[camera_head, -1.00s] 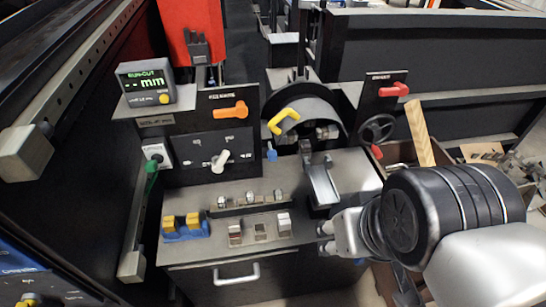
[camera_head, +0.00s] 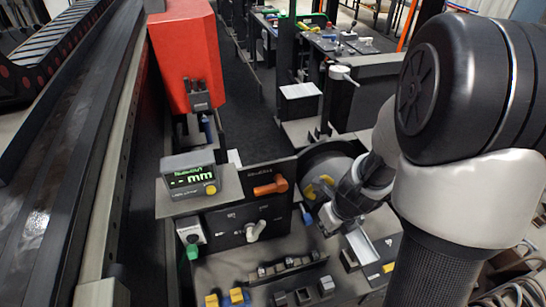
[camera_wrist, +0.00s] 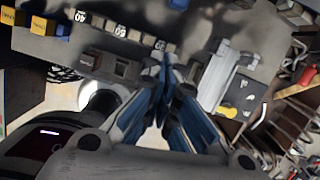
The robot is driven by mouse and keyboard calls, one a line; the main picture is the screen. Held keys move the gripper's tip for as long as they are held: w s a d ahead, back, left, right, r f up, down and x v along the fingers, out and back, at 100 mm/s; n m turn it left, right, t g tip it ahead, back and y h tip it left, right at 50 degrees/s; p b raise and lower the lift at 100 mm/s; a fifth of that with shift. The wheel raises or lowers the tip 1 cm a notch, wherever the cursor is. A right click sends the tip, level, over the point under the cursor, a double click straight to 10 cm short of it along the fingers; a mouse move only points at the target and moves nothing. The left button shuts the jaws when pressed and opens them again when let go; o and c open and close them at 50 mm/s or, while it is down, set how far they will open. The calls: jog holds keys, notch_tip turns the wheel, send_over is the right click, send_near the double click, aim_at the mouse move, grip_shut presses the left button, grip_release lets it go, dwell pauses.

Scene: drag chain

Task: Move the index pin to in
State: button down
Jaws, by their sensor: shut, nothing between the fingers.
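My gripper (camera_head: 328,228) is just right of the knob, in front of the round grey disc (camera_head: 322,166) with the yellow handle (camera_head: 318,188). In the wrist view the blue-lined fingers (camera_wrist: 166,66) meet at their tips, shut and empty, over the bench with numbered blocks (camera_wrist: 120,32).
An orange handle (camera_head: 270,187) and a white lever (camera_head: 255,231) stick out left of the gripper. A run-out display (camera_head: 190,178) stands on the housing. A metal channel (camera_head: 362,247) lies right of the gripper. Yellow and blue blocks (camera_head: 237,297) are at the front.

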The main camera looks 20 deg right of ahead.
aim_at(306, 217)
jog(key=w+f+m+b, duration=0.1)
jog(key=w+f+b, duration=0.5)
jog(key=f, duration=0.4)
jog(key=shift+w+f+m, duration=0.15)
jog(key=shift+f+m, duration=0.15)
jog(key=shift+d, duration=0.1)
